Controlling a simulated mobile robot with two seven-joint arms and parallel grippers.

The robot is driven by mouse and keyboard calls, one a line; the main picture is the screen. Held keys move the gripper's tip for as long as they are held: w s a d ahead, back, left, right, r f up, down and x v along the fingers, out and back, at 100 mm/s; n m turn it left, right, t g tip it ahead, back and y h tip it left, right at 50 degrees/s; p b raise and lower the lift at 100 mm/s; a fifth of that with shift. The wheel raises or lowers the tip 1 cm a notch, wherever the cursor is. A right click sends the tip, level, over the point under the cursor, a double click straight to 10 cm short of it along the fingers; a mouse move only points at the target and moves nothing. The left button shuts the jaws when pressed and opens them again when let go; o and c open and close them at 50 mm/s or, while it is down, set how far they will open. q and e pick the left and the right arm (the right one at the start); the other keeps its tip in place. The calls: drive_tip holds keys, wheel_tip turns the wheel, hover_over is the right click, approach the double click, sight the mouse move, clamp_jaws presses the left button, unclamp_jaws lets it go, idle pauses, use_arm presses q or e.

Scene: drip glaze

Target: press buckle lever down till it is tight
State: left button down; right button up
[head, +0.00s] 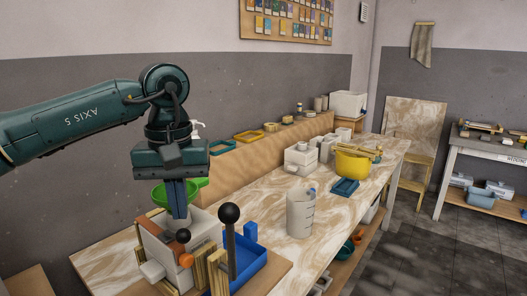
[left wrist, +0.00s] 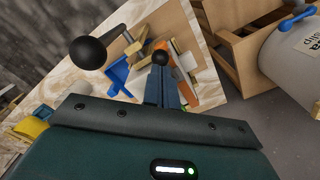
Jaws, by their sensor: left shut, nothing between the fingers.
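My left gripper (head: 179,216) is shut and empty, its blue fingers pointing down over a white and orange clamped block (head: 200,238) on the bench. In the left wrist view the shut fingers (left wrist: 161,74) end close to a small dark ball knob (left wrist: 160,57).
A blue tray (head: 249,268) lies right of the block. A green funnel (head: 197,184) is behind the gripper.

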sight(183, 230)
use_arm(q)
drive_tip(key=shift+f+b, duration=1.35)
drive_tip(key=shift+f, duration=0.9)
idle(0.4)
wheel_tip(183, 230, up, 6)
drive_tip(key=p, duration=0.5)
drive_tip(key=shift+r, duration=0.1)
idle(0.4)
